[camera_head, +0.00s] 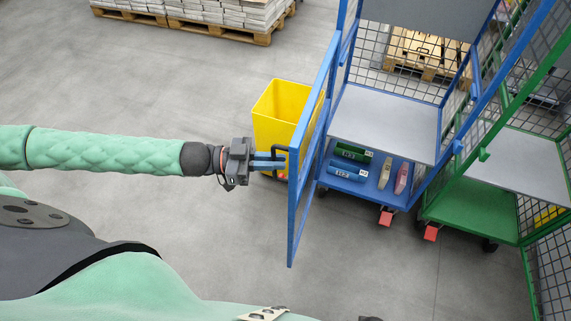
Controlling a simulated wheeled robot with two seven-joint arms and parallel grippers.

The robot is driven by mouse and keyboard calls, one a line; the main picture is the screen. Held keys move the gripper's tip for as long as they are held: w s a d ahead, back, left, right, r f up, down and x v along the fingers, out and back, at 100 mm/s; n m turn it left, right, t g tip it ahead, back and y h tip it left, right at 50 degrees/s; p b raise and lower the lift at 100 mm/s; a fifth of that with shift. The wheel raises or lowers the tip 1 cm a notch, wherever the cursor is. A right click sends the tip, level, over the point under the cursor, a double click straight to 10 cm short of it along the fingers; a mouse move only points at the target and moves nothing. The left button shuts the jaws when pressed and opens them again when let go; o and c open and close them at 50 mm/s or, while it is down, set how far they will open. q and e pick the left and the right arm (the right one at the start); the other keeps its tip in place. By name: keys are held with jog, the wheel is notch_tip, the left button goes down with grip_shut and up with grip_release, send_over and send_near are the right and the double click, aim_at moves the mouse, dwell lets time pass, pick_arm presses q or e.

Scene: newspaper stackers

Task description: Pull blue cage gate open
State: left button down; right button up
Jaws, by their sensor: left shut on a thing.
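The blue cage gate (313,147) stands swung out from the blue cage (441,172), seen nearly edge-on, in the middle of the head view. My left gripper (268,160) reaches in from the left and is shut on the gate's handle (283,149), at the gate's near side. The gate's frame is upright, and the cage front beside it is open. Inside the cage, a grey shelf (385,122) sits above the blue floor, where green, blue and other small packs lie. My right gripper is out of view.
A yellow bin (276,115) stands just behind the gripper and gate. A green cage (483,208) stands close on the right. Red caster pedals (386,218) stick out at the cage bases. Pallets of paper (222,12) lie at the back. The grey floor on the left is clear.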

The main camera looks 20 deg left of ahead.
pick_arm(q)
jog(key=shift+w+a+r, duration=0.1)
jog(key=shift+w+a, duration=0.1)
jog(key=shift+a, duration=0.85)
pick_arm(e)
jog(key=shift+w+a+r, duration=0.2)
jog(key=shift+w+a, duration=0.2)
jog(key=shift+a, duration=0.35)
